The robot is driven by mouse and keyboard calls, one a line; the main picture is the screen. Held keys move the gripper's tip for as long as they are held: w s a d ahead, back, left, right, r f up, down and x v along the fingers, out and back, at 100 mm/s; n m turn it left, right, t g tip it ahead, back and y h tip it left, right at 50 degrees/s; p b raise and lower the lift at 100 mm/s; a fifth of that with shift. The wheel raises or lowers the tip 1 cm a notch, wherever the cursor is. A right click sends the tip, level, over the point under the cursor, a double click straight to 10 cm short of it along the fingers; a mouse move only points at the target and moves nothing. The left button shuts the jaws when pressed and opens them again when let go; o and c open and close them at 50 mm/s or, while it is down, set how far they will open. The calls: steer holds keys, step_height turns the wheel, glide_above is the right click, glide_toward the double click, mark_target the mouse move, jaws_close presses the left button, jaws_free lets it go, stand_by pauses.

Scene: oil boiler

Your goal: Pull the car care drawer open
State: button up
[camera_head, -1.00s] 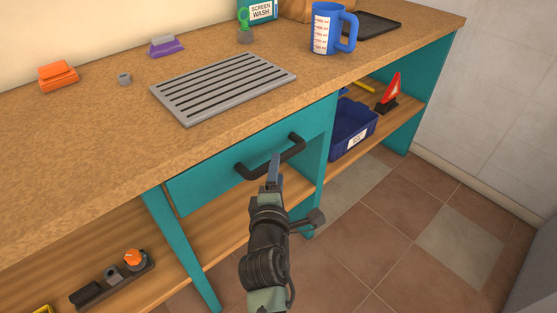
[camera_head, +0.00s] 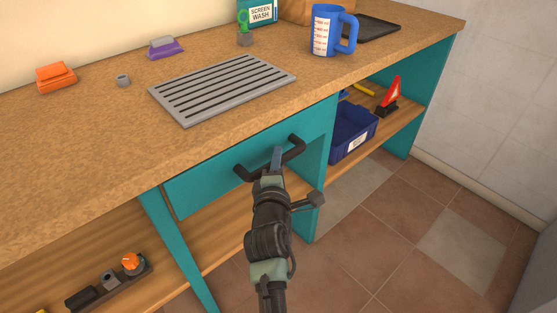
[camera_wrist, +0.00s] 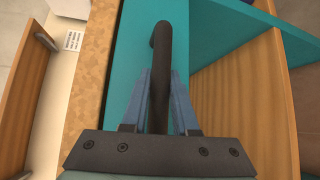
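The drawer (camera_head: 215,172) has a teal front under the counter and sits flush in its frame. Its dark bar handle (camera_head: 248,172) crosses the front. My gripper (camera_head: 277,158) is at the handle. In the wrist view, the blue fingers of my gripper (camera_wrist: 160,100) lie on both sides of the dark handle (camera_wrist: 160,45), with no clear gap between them and the bar. The handle's near part reaches down toward the palm plate. The drawer's inside is hidden.
A slatted grey tray (camera_head: 222,88) and a blue measuring jug (camera_head: 325,35) stand on the counter (camera_head: 110,130). A navy bin (camera_head: 352,132) and a red warning triangle (camera_head: 390,92) are on the lower shelf at right. The tiled floor (camera_head: 350,260) in front is clear.

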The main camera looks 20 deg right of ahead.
jaws_close()
stand_by(0.9)
